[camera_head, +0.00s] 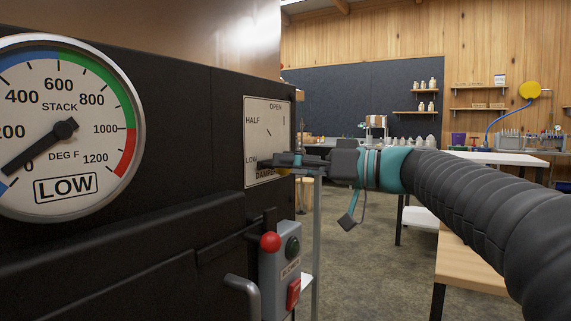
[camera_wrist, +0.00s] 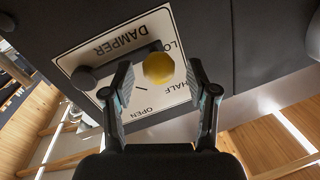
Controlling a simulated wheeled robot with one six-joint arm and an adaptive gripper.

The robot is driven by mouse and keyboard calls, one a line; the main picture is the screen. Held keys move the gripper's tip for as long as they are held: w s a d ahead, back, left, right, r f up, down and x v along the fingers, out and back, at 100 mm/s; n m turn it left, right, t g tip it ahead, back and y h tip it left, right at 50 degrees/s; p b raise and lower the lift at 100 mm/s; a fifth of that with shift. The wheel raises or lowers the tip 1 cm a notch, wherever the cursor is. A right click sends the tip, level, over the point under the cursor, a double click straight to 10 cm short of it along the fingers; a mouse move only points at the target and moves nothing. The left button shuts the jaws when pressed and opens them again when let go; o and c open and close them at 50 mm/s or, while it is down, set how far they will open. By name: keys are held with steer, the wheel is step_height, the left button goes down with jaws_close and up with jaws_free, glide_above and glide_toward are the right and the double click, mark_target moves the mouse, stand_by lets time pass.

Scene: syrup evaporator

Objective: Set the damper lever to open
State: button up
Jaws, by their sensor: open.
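The white damper plate (camera_head: 266,118) is on the dark evaporator front, marked OPEN at top, HALF at left and LOW lower left. In the wrist view the plate (camera_wrist: 138,33) is upside down. The damper lever (camera_wrist: 118,72) runs from a dark pivot to a round yellow knob (camera_wrist: 158,68), close to the LOW mark. My gripper (camera_head: 286,160) is in front of the plate and hides most of the lever in the head view. In the wrist view my gripper (camera_wrist: 160,82) is open, with a finger on each side of the knob. Contact cannot be told.
A stack gauge (camera_head: 66,128) on the left has its needle near 0. A grey control box (camera_head: 283,270) with a red knob and buttons is below the plate. A wooden bench (camera_head: 475,262) stands at right. Open floor (camera_head: 370,260) lies between.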

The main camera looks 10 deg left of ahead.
steer(key=shift+w+a, duration=0.15)
steer(key=shift+a, duration=0.6)
jaws_close()
